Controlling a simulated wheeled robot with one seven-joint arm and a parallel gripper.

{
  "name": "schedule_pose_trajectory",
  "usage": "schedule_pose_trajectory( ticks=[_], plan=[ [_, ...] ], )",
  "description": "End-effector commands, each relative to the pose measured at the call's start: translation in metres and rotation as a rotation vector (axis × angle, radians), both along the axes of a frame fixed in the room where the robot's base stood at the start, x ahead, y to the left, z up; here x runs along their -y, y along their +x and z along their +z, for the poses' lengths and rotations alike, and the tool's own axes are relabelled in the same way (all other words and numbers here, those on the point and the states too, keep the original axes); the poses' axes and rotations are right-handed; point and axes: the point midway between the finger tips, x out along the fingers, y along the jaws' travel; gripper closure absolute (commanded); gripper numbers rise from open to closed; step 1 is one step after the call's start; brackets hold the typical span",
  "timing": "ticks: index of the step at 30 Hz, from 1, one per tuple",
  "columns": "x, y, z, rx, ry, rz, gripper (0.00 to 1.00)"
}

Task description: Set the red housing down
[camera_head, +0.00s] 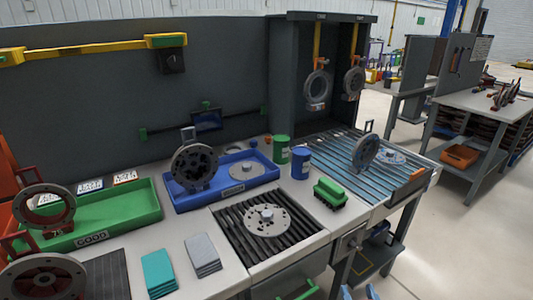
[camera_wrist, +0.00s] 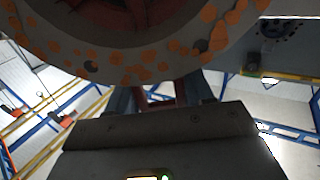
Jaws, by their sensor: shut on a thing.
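In the wrist view, my gripper (camera_wrist: 164,98) is shut on the red housing (camera_wrist: 130,14), with its two blue-grey fingers on either side of a reddish part. The housing's broad grey ring, marked with orange spots, fills the top of that view around a dark red inside. The view below it shows open floor and frames, so it looks held in the air. My gripper is not clear in the head view. There, two round grey flanges with red parts show at the left, one at the green tray (camera_head: 150,205) and one in the lower left corner (camera_head: 42,280). I cannot tell whether either is the held one.
The blue tray (camera_head: 263,180) holds a dark housing and a grey disc. A slatted dark bed (camera_head: 235,235) bears another disc. A blue-slatted bed (camera_head: 345,185), green brush (camera_head: 330,193) and two cans (camera_head: 300,162) stand to the right. Teal and grey blocks (camera_head: 159,274) lie in front.

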Motion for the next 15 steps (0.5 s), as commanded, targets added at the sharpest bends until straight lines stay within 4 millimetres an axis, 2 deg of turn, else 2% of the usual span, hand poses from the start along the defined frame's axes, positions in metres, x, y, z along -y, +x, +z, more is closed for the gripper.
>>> schedule_pose_trajectory(
  ticks=[5, 15],
  plan=[
    [0.015, 0.004, -0.007, 0.005, -0.001, -0.019, 1.0],
    [0.013, 0.003, -0.006, 0.008, -0.002, -0.015, 1.0]
  ],
)
